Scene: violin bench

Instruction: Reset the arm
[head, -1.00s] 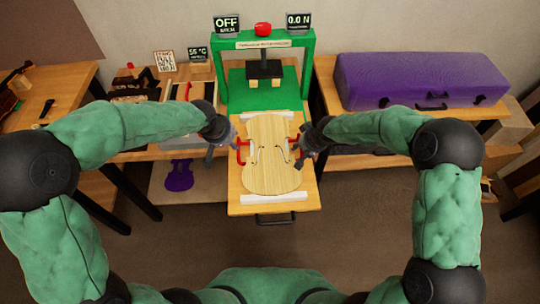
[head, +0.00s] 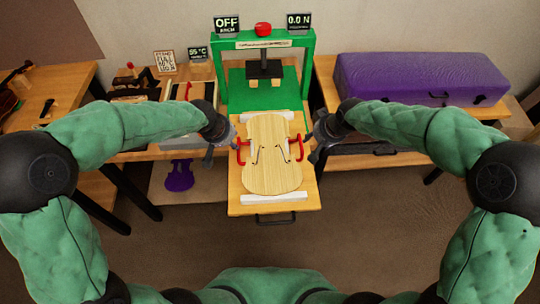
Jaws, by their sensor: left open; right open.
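My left gripper (head: 235,142) is open at the left edge of the pale wooden violin plate (head: 272,168), close to the red clamp (head: 242,151) there. I cannot tell if it touches that clamp. My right gripper (head: 313,146) is open on the right side, just outside the second red clamp (head: 298,148), and looks empty. The violin plate lies flat on a pulled-out wooden board (head: 240,207), between two white strips (head: 273,197).
A green press (head: 308,70) with an OFF sign (head: 227,24) and a force display (head: 299,21) stands behind the plate. A purple case (head: 420,78) lies on the right bench. Tools and small signs (head: 165,61) crowd the left bench.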

